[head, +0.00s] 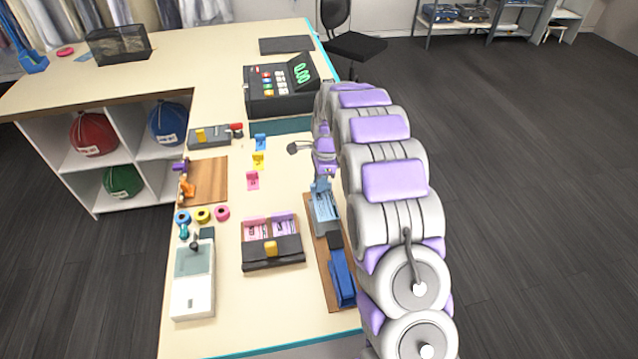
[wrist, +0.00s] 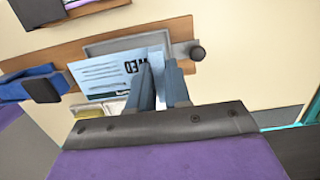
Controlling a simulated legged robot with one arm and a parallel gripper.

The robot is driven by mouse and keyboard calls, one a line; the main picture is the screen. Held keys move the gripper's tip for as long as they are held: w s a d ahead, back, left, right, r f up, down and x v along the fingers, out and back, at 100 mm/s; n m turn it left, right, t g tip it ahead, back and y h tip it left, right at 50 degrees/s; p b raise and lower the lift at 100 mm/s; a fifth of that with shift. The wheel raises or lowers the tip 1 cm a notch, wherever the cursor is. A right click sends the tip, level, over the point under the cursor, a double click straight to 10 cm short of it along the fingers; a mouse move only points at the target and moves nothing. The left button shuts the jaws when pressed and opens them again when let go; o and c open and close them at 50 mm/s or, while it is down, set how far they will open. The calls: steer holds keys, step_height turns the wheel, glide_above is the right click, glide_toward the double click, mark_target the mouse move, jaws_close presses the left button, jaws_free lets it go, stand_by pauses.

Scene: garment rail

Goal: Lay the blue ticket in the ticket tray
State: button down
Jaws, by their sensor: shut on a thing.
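The blue ticket (wrist: 112,76) is pale blue with dark print. My gripper (wrist: 160,66) is shut on its right-hand edge in the wrist view. In the head view the ticket (head: 326,207) shows at the tip of my gripper (head: 321,185), over the wooden board. A shallow grey tray (wrist: 98,50) on that board lies partly behind the ticket; the height between them is hard to tell. A black tray (head: 273,254) holding pink and purple tickets stands to the left in the head view. I cannot tell which one is the ticket tray.
A blue stapler-like tool (head: 342,278) sits on the board's near end. A white device (head: 193,290), tape rolls (head: 203,215) and small coloured clips (head: 258,160) lie to the left. The tabletop between the clips and black tray is clear.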

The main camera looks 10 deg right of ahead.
mark_target(320, 194)
steer(key=shift+d+f+b, duration=0.15)
steer(key=shift+f+b, duration=0.55)
steer(key=shift+f, duration=1.95)
steer(key=shift+p, duration=0.55)
steer(key=shift+f+p, duration=0.25)
steer(key=shift+p, duration=0.4)
steer(key=c, duration=1)
jaws_free()
steer(key=shift+o, duration=0.4)
steer(key=o, duration=0.4)
steer(key=shift+s, duration=0.1)
